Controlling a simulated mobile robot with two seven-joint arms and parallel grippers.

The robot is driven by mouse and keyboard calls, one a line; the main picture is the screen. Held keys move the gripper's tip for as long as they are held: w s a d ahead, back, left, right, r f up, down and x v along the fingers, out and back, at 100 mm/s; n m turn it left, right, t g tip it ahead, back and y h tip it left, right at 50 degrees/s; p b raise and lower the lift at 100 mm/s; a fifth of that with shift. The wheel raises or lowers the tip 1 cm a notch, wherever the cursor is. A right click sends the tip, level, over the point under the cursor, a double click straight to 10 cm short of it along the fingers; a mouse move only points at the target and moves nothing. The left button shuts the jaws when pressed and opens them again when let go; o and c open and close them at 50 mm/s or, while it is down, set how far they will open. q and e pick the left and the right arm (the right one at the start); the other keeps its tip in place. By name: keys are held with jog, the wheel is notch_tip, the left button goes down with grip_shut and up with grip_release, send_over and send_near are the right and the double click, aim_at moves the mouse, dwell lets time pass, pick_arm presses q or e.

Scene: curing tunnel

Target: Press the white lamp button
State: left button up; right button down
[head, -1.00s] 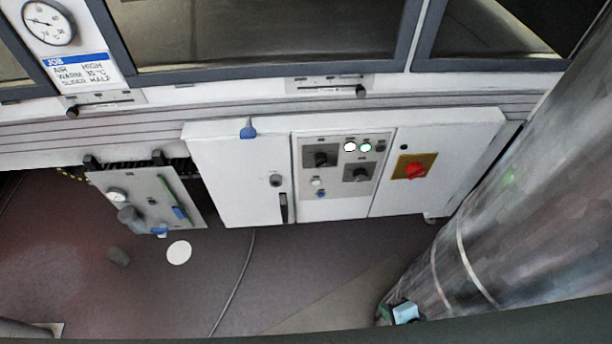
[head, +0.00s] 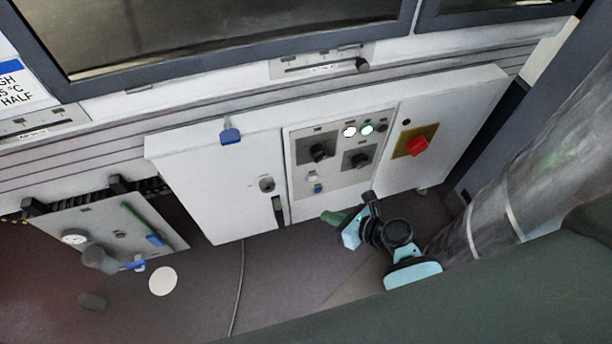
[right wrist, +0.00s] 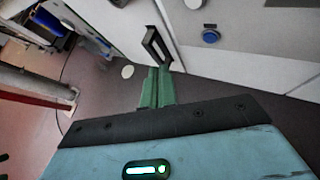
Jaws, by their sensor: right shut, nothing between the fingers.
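Lower left on the panel, a small white button (head: 312,176) sits above a blue button (head: 318,188). In the right wrist view the white button (right wrist: 194,3) is at the top edge, with the blue button (right wrist: 210,36) below it. My right gripper (head: 328,216) is below the panel, apart from the buttons. Its green fingers (right wrist: 157,72) are shut and empty. My left gripper is not in view.
Black knobs (head: 319,152) and a red rotary switch (head: 418,146) stick out of the cabinet. A black door handle (head: 278,211) shows near my fingers in the wrist view. An open flap with a gauge (head: 75,237) hangs at the left. A cable lies on the floor.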

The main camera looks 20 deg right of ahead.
aim_at(312, 178)
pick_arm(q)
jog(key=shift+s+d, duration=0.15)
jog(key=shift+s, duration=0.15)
pick_arm(e)
jog(key=shift+w, duration=0.1)
pick_arm(q)
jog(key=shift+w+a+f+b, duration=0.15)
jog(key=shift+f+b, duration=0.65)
jog(key=shift+b, duration=0.15)
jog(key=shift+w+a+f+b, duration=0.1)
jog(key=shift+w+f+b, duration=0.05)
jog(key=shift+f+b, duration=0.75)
pick_arm(e)
jog(key=w, duration=0.8)
jog(key=shift+w+a, duration=0.15)
jog(key=shift+w, duration=0.15)
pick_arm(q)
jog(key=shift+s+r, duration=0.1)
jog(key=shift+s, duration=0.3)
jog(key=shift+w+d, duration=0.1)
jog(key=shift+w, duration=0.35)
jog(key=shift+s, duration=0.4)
